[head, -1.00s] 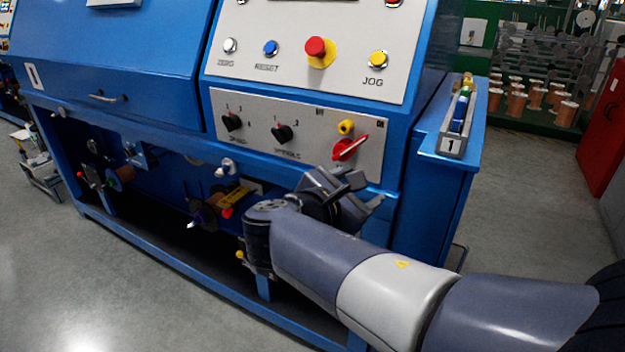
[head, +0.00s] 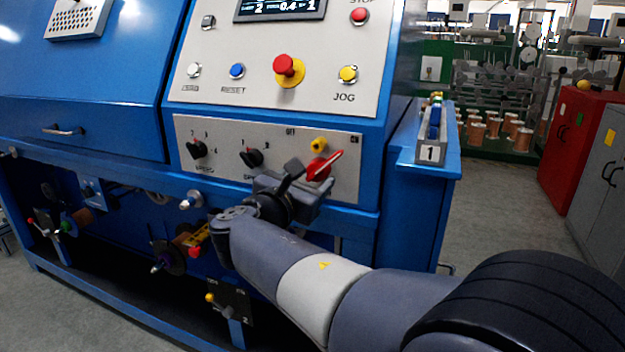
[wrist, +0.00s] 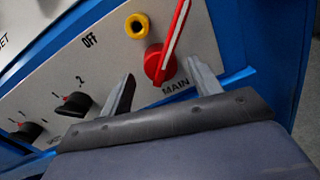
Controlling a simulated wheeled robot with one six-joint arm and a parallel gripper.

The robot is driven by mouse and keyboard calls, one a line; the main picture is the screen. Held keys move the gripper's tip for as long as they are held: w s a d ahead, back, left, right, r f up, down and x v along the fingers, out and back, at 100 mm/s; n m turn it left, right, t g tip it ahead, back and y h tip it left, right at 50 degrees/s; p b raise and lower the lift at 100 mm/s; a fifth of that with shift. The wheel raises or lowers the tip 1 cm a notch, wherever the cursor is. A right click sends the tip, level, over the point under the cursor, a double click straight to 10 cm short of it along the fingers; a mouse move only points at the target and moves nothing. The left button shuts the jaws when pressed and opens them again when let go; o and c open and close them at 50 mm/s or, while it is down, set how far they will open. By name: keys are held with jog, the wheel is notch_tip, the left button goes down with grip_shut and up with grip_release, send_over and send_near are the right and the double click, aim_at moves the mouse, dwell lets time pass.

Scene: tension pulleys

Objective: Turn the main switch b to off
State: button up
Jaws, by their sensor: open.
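The main switch is a red rotary knob (head: 318,168) on the lower grey panel of the blue machine. Its handle slants up to the right, with a white line along it. In the wrist view the red switch (wrist: 160,62) sits above the word MAIN, just beyond my fingertips. My gripper (head: 307,180) is just below the switch in the head view. In the wrist view my gripper (wrist: 160,80) is open, with one finger left of the knob and one to its right. Nothing is between the fingers. The OFF label (wrist: 90,40) shows up and left of the switch.
A yellow part (head: 318,145) sits just above the switch. Two black selector knobs (head: 252,157) are to its left. The upper panel has a red emergency button (head: 288,68) and a yellow JOG button (head: 348,74). A blue side shelf (head: 445,155) juts out at the right.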

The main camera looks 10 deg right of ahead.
jog(key=shift+x, duration=1.1)
jog(key=shift+c, duration=0.6)
grip_shut()
